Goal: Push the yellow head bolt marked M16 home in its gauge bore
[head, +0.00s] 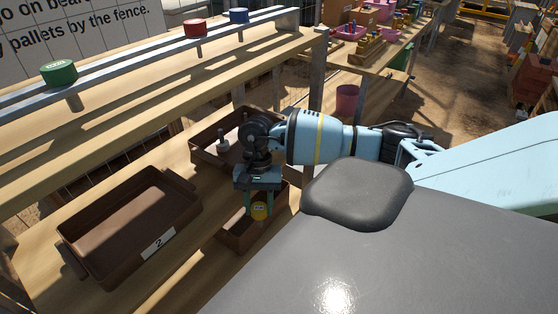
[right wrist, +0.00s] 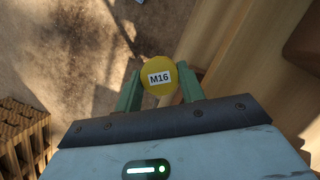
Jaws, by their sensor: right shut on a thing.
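The bolt's shank is hidden. A metal rail (head: 130,67) runs above the bench and carries bolts with a green head (head: 59,72), a red head (head: 194,28) and a blue head (head: 238,16). I cannot make out an empty bore. My left gripper is not in view.
A brown tray labelled 2 (head: 130,230) stands empty at left. Another brown tray (head: 207,151) behind my gripper holds grey pieces. A post (head: 318,75) rises at the rail's right end. Farther benches hold pink containers.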

